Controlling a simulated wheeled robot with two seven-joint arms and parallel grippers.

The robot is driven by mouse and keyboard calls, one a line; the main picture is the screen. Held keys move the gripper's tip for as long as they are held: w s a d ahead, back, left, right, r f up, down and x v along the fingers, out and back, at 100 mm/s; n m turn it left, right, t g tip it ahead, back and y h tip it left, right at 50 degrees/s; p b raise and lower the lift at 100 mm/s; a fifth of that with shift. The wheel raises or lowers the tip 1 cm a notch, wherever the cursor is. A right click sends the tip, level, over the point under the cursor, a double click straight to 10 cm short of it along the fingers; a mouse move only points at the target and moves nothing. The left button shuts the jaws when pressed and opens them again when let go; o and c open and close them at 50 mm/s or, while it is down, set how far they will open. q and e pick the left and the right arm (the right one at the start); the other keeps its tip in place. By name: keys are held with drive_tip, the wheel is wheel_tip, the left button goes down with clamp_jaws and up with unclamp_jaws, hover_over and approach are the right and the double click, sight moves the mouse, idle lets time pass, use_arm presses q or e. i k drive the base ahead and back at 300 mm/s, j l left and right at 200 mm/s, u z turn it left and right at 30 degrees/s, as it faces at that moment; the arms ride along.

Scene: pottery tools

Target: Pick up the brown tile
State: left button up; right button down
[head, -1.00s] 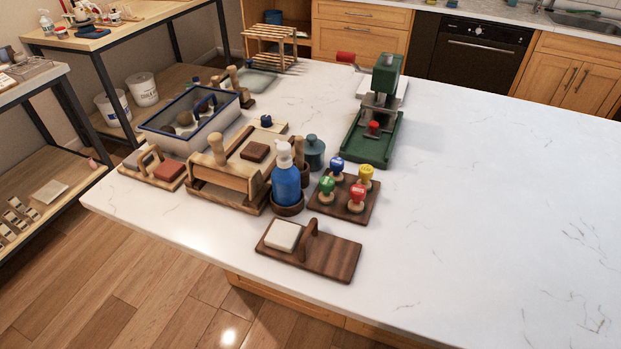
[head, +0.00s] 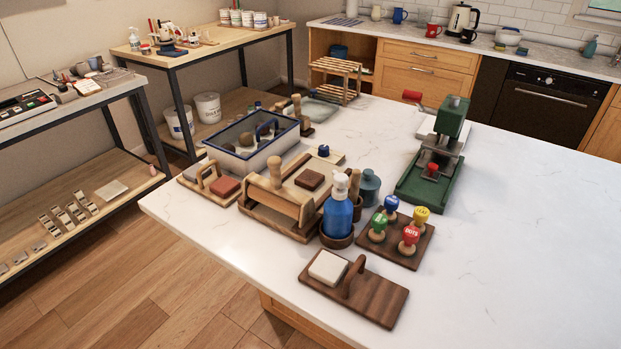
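A small dark brown square tile (head: 310,179) lies flat on a light wooden board, just behind a wooden block with a knob handle (head: 277,197). A reddish-brown block (head: 225,187) sits on a small wooden holder with an arched handle (head: 207,177) at the left edge of the group. A cream white tile (head: 328,267) lies on a dark wooden board with an upright handle (head: 375,298) near the front edge. Neither of my grippers is in view.
A blue pump bottle (head: 338,218), a rack of coloured stamps (head: 398,252), a blue-rimmed basin (head: 238,161) and a green press (head: 430,176) stand close around. The white countertop (head: 520,250) is clear at right. Shelving tables stand at left.

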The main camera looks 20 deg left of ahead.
sight(309, 180)
drive_tip(key=j+u, duration=0.2)
drive_tip(key=j, duration=0.85)
drive_tip(key=i+j+u, duration=0.1)
drive_tip(key=j+u, duration=0.15)
drive_tip(key=j, duration=0.8)
